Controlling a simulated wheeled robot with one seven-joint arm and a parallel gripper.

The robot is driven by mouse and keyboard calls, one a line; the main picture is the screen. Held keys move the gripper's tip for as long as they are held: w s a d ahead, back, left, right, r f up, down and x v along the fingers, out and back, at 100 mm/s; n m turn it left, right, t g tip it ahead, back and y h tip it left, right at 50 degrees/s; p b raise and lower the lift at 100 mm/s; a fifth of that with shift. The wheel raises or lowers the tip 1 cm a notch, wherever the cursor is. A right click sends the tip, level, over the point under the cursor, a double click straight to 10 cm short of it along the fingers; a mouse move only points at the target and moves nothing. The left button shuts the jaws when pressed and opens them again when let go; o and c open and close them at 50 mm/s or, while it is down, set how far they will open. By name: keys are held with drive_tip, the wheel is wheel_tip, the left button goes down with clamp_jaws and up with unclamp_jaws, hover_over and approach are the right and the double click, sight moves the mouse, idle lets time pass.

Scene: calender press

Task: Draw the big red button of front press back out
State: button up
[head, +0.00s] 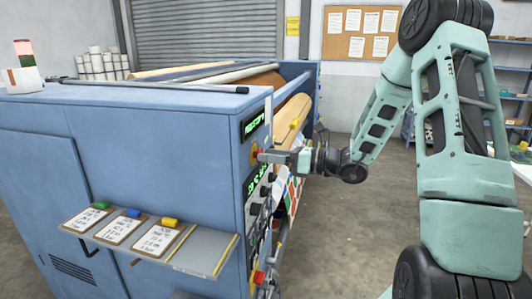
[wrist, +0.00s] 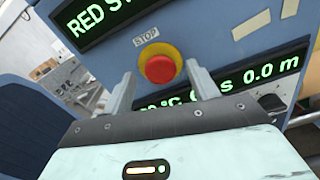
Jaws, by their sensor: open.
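The big red button (wrist: 160,69) sits in a yellow surround on the blue front panel of the press, under a STOP label (wrist: 146,36). In the head view the button (head: 258,152) shows small at the panel's edge, partly behind my fingertips. My gripper (wrist: 160,84) is open, with one finger to the left and one to the right of the button in the wrist view. The fingers appear apart from the button, and nothing is between them but the view of it. In the head view my gripper (head: 268,155) reaches the panel from the right.
Green displays (wrist: 110,18) sit above and below the button. Dark knobs (head: 265,191) and another red button (head: 260,277) are lower on the panel. A shelf (head: 205,251) with clipboards sticks out on the press's left side. Open floor lies at right.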

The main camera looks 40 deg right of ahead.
drive_tip(key=shift+x, duration=0.9)
clamp_jaws()
drive_tip(key=shift+p+v, duration=0.4)
drive_tip(key=shift+v, duration=0.45)
unclamp_jaws()
drive_tip(key=shift+s+d, duration=0.1)
